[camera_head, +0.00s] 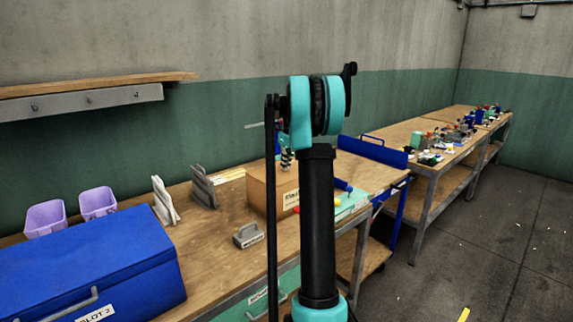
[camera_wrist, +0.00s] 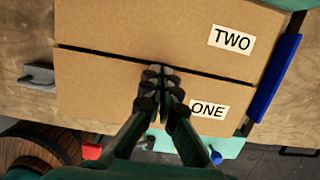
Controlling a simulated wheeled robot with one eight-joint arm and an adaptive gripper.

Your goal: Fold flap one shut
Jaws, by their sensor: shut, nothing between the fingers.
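The cardboard box shows in the wrist view from above, with flap two (camera_wrist: 130,25) on the far side, labelled TWO, and flap one (camera_wrist: 90,95) on the near side, labelled ONE. Both flaps look roughly flat, with a narrow dark gap between their edges. My gripper (camera_wrist: 161,85) is shut and empty, over the middle of flap one, its tips close to the gap. I cannot tell whether it touches the flap. In the head view the box (camera_head: 262,190) stands on the wooden bench, partly hidden behind my arm.
On the bench (camera_head: 215,235) are a grey handled block (camera_head: 248,236), grey upright holders (camera_head: 203,187), a blue chest (camera_head: 100,265) and purple bins (camera_head: 46,217). A blue panel (camera_head: 372,151) stands beyond the box. Open floor (camera_head: 470,250) lies to the right.

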